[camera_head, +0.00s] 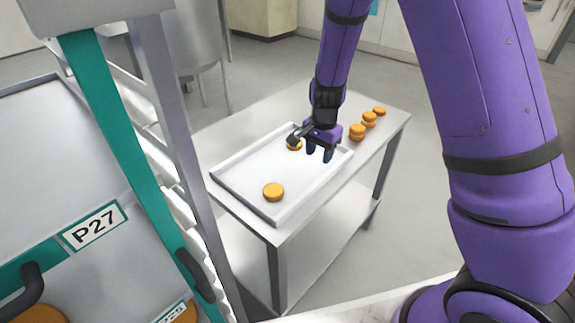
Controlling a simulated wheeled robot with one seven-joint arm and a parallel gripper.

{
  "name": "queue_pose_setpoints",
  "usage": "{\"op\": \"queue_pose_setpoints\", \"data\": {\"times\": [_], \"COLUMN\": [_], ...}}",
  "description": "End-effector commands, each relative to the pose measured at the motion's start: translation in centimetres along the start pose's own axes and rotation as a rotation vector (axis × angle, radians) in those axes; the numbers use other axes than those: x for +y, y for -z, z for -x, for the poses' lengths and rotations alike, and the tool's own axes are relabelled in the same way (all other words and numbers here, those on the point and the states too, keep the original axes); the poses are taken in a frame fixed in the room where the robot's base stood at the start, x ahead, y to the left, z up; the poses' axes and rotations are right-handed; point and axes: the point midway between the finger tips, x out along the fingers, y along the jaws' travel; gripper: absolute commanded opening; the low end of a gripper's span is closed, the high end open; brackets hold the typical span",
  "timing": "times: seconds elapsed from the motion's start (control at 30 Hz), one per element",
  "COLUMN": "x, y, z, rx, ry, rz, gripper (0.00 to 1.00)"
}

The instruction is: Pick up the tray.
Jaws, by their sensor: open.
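A shallow light-grey tray (237,183) lies flat on a steel table. One orange-brown filled round (273,192) sits near its front corner. Another round (294,146) sits near its far edge, partly hidden by my gripper. My gripper (319,154) is open and points down over the tray's far right part, close to its right rim. The picture does not show clearly whether the fingers touch the tray; nothing shows between them.
Several more rounds (357,132) stand in a row on the steel table (385,122), right of the tray. A rack with a teal-edged door (115,125) and a P27 label (94,226) stands close on the left. Open floor lies right of the table.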

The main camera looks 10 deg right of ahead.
Motion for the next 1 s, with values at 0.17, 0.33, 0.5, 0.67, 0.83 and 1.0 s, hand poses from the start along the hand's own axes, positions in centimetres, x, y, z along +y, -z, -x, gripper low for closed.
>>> {"op": "queue_pose_setpoints", "data": {"times": [0.17, 0.33, 0.5, 0.67, 0.83, 1.0], "x": [-0.3, -0.2, -0.1, -0.1, 0.0, 0.5], "y": [0.2, 0.3, 0.4, 0.4, 0.6, 1.2], "z": [-1.8, -4.1, -6.3, -7.2, -8.2, -10.5], "rx": [0.013, 0.012, 0.011, 0.012, 0.012, 0.011], "ry": [-0.018, -0.021, -0.020, -0.018, -0.019, -0.020], "rz": [-0.026, -0.028, -0.027, -0.028, -0.027, -0.029], "gripper": [0.47, 0.47, 0.47, 0.47, 0.47, 0.47]}}
